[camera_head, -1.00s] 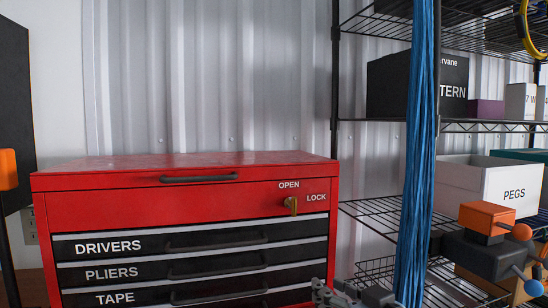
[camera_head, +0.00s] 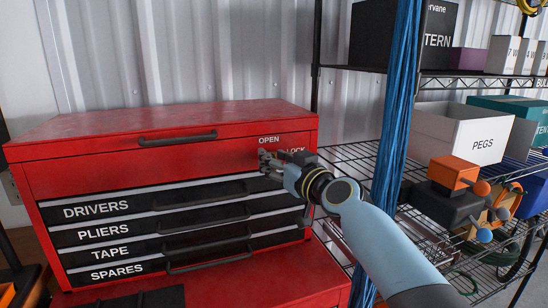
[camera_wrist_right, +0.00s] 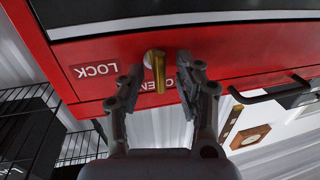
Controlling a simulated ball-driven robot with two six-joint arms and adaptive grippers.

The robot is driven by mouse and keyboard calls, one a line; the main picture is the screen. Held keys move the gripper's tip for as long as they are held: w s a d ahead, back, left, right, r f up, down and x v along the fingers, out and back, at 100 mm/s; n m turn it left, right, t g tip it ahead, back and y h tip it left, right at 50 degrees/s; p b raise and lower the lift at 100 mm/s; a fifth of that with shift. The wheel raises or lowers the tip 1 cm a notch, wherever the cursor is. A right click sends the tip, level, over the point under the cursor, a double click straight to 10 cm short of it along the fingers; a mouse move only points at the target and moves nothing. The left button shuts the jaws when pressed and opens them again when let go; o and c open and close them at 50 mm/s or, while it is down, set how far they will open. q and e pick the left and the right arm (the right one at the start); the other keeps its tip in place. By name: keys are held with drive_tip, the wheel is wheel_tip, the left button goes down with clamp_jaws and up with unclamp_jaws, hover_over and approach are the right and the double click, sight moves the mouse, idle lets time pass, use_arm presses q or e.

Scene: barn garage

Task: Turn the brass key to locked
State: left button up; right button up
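The brass key (camera_wrist_right: 158,72) sits in the red front of the tool chest (camera_head: 130,165). In the right wrist view it stands between the fingertips of my right gripper (camera_wrist_right: 161,68), which is open with a visible gap on each side. The key's grip runs near vertical in that view. In the head view my right gripper (camera_head: 268,160) covers the key and part of the LOCK label, below the OPEN label (camera_head: 269,140). My left gripper is not in view.
Drawers marked DRIVERS, PLIERS, TAPE and SPARES lie below the lock, with dark handles. A bundle of blue strands (camera_head: 395,130) hangs right of the chest. Behind it stands a wire shelf (camera_head: 355,160) with a white PEGS bin (camera_head: 465,135) and boxes.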

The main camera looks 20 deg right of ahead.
drive_tip(key=shift+w+a, duration=0.1)
drive_tip(key=shift+w, duration=0.2)
drive_tip(key=c, duration=0.4)
drive_tip(key=shift+d+f, duration=0.1)
drive_tip(key=shift+d, duration=0.1)
clamp_jaws()
